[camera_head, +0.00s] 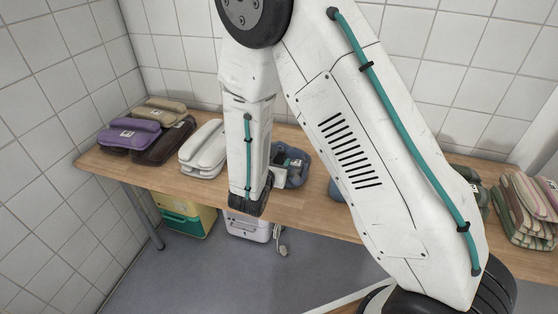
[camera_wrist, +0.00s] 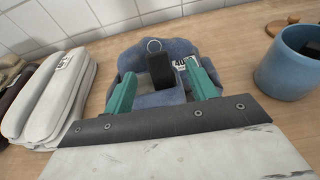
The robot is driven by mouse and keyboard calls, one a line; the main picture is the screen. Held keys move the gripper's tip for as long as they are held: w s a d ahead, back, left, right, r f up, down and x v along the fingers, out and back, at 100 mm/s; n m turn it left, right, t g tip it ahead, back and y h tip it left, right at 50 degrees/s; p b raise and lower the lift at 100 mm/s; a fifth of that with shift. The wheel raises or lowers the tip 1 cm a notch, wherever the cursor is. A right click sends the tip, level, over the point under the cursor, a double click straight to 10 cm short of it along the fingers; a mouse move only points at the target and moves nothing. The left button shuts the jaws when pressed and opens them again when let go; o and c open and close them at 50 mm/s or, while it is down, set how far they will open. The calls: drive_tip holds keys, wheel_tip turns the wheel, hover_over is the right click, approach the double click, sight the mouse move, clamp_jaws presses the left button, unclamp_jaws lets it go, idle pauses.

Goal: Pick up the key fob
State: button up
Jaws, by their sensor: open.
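The key fob (camera_wrist: 160,71) is black with a metal ring at its far end. It lies on a blue folded cloth bundle (camera_wrist: 208,52) that bears a white label, in the wrist view. My gripper (camera_wrist: 162,67) is open, with one teal finger on each side of the fob as seen in this view. I cannot tell whether the fingers are at its height, and no contact shows. In the head view the blue bundle (camera_head: 297,178) is partly behind my arm, and I cannot make out the fob there.
A blue mug (camera_wrist: 285,68) stands right of the bundle on the wooden table (camera_head: 97,163). A pale folded bundle (camera_head: 203,150) lies to the left, with purple (camera_head: 128,134) and brown ones beyond. Striped folded cloths (camera_head: 527,205) are at the right. Tiled walls close the back and left.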

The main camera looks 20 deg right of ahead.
sight(279, 156)
drive_tip(key=x, duration=0.7)
drive_tip(key=shift+w+f, duration=0.2)
drive_tip(key=shift+f, duration=0.1)
drive_tip(key=c, duration=1.1)
